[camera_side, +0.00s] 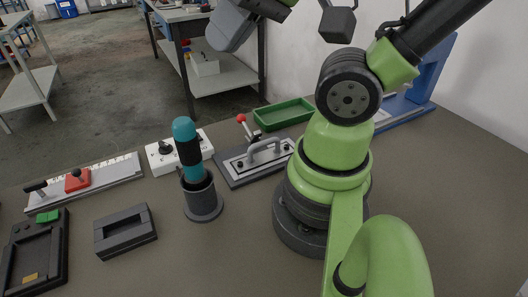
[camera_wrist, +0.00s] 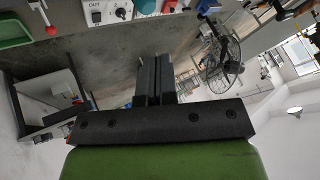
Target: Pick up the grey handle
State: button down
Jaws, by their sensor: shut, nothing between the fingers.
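The grey handle (camera_side: 264,148) is an arched grip on a dark grey plate (camera_side: 236,178) with a light top, on the table in the middle of the side view. I cannot make out the handle in the wrist view. My gripper (camera_wrist: 153,65) shows in the wrist view as two black fingers pressed together, with nothing between them. In the side view my arm's end is high near the top edge, above and apart from the handle, and the fingertips cannot be made out there.
A red-knobbed lever (camera_side: 242,119) stands beside the handle. A green tray (camera_side: 284,114) is behind it, a white control box (camera_side: 160,160) to its left. A teal-topped tool (camera_side: 186,140) stands upright in a dark holder (camera_side: 203,205). A dark frame block (camera_side: 125,232) lies front left.

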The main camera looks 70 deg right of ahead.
dwell(0.3)
jog(key=c, duration=1.5)
grip_release()
